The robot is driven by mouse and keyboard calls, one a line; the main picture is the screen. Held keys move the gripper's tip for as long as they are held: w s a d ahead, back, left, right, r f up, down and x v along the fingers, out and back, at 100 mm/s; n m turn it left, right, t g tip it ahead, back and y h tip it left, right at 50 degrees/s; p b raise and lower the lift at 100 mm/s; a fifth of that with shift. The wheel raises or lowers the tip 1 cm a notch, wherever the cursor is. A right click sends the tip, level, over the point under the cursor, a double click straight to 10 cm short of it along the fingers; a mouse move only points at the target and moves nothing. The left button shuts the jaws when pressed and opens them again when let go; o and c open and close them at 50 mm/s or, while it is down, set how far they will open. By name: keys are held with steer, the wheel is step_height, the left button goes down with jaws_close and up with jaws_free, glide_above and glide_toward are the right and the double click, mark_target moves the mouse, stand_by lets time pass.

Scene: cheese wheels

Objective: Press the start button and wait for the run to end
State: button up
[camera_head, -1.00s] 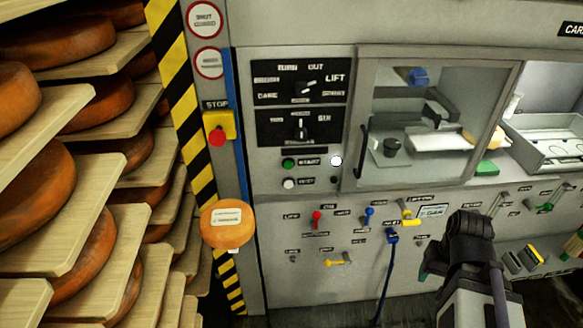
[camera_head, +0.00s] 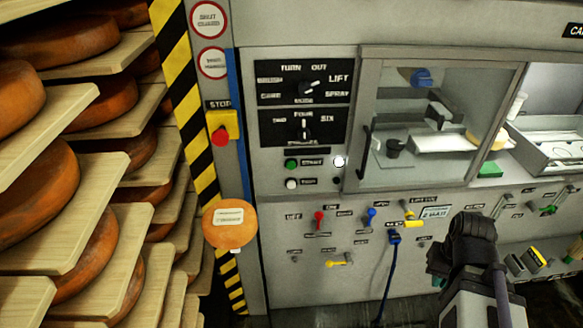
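The green start button (camera_head: 291,164) is on the grey machine's control panel, beside a label that seems to read START. A white round light (camera_head: 339,162) glows to its right. A white button (camera_head: 291,183) sits below the green one. Nothing touches these buttons. Two dial knobs (camera_head: 311,88) are above them. The dark end of my arm, with my gripper (camera_head: 438,265), is at lower right, well away from the start button. Its fingers cannot be made out clearly.
A red stop button (camera_head: 220,136) on a yellow box is left of the panel. An orange cheese wheel (camera_head: 230,226) with a label is below it. Shelves (camera_head: 100,205) of cheese wheels fill the left. A closed window guard (camera_head: 437,62) covers the machine's chamber. A blue cable (camera_head: 389,275) hangs below.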

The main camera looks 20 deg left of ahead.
jaws_close()
stand_by(0.7)
steer(key=w+a+f+n+t+h+b, duration=0.2)
steer(key=a+f+n+b, duration=0.15)
steer(key=a, duration=0.85)
steer(key=w+a+f+n+t+h+b, duration=0.2)
steer(key=a+n+b, duration=0.25)
steer(key=a, duration=0.75)
steer(key=w+a+r+n+t, duration=0.2)
steer(key=a+r+n+t, duration=0.3)
steer(key=a+n, duration=0.1)
steer(key=w+a+r+n+t+h+b, duration=0.1)
steer(key=w+a+r+n+t, duration=0.2)
steer(key=a, duration=0.6)
steer(key=r+n+t, duration=0.1)
steer(key=n+t, duration=0.1)
steer(key=n, duration=0.1)
steer(key=shift+a+r+n+t, duration=0.25)
steer(key=shift+r+n+t, duration=0.05)
steer(key=shift+r+n, duration=0.1)
steer(key=shift+w, duration=0.25)
